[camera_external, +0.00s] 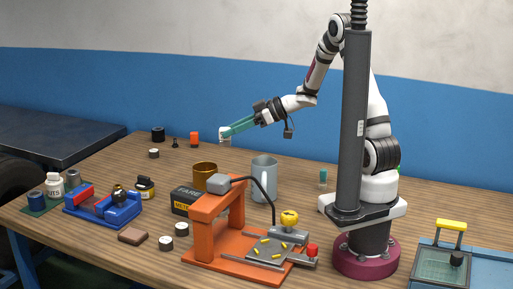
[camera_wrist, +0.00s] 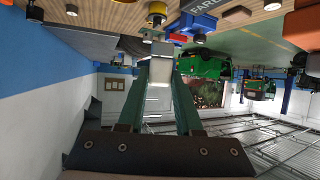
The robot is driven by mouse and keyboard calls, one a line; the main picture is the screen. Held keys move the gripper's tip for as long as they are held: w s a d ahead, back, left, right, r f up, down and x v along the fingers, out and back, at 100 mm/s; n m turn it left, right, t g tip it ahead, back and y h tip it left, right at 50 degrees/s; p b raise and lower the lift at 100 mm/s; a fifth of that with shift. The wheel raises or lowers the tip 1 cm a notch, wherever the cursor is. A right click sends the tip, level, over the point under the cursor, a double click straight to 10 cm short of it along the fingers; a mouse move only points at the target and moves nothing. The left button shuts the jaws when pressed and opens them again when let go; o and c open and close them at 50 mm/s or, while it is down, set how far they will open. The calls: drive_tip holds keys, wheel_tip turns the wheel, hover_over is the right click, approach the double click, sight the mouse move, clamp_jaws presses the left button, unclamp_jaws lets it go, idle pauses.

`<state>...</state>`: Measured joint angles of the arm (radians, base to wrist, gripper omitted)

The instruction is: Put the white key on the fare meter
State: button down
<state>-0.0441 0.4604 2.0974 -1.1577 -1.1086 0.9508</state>
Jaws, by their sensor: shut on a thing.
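My gripper (camera_external: 226,135) has teal fingers and is raised above the back of the table, shut on a small pale piece, which looks like the white key (camera_external: 224,138). In the wrist view the key (camera_wrist: 160,50) sits between the fingertips as a whitish block. The key is in the air, apart from the meter.
A brown cup (camera_external: 204,176) and a grey mug (camera_external: 264,180) stand behind and right of the meter.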

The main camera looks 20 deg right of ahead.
drive_tip(key=s+a+f, duration=0.1)
drive_tip(key=a+f, duration=0.1)
drive_tip(key=a, duration=0.1)
drive_tip(key=s+a+f, duration=0.1)
drive_tip(key=a+f, duration=0.1)
drive_tip(key=a, duration=0.2)
drive_tip(key=s+a+f, duration=0.1)
drive_tip(key=a+f, duration=0.1)
drive_tip(key=a, duration=0.2)
drive_tip(key=shift+s+a+f, duration=0.15)
drive_tip(key=shift+s, duration=0.15)
drive_tip(key=shift+a+f, duration=0.2)
drive_tip(key=shift+f, duration=0.95)
drive_tip(key=shift+a+f, duration=0.2)
drive_tip(key=shift+f, duration=0.9)
drive_tip(key=c, duration=0.6)
unclamp_jaws()
drive_tip(key=shift+f, duration=0.15)
